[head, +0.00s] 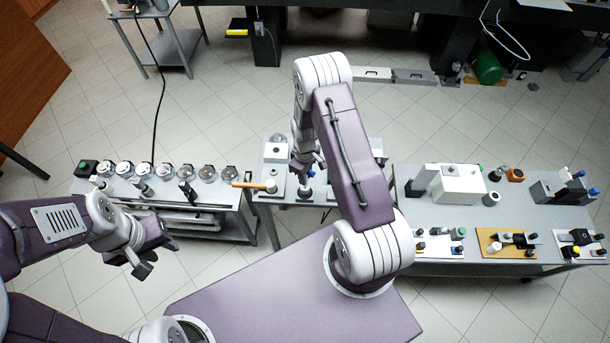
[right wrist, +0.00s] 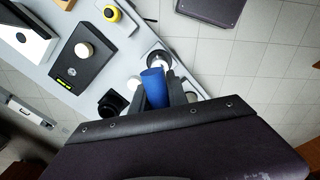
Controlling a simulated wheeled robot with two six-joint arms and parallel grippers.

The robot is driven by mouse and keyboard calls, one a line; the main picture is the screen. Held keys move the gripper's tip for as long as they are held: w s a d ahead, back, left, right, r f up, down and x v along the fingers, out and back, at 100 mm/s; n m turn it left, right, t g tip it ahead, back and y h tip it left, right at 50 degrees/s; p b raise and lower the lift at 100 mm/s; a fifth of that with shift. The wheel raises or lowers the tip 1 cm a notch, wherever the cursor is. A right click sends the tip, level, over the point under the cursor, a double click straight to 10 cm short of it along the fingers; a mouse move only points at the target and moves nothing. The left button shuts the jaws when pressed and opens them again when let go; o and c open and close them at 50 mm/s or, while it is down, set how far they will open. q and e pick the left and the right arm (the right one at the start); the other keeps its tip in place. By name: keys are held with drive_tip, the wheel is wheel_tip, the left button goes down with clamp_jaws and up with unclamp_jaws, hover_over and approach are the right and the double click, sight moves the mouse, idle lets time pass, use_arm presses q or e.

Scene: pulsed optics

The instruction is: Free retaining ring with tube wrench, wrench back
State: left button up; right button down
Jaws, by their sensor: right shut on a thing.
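The wrench's far end reaches toward a dark-rimmed round mount (right wrist: 159,58) with a bright inside, on a white plate. I cannot tell whether it touches the retaining ring, which is not clearly visible. In the head view the right gripper (head: 304,180) is over the middle table, partly hidden by my arm. My left gripper (head: 153,258) is open and empty, in front of the left table.
A row of several round optics (head: 165,171) stands on the left table. A wooden-handled tool (head: 252,185) lies at the middle table's left edge. The right table holds a white box (head: 460,183) and several small mounts. A black box (right wrist: 82,62) stands near the wrench.

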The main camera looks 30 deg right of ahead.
drive_tip(key=shift+w+f, duration=0.1)
drive_tip(key=shift+f, duration=0.05)
drive_tip(key=shift+f+b, duration=0.35)
drive_tip(key=shift+b, duration=0.05)
drive_tip(key=shift+f, duration=0.1)
drive_tip(key=shift+f+b, duration=0.9)
drive_tip(key=shift+f, duration=0.15)
drive_tip(key=c, duration=1.2)
unclamp_jaws()
drive_tip(key=shift+r, duration=0.1)
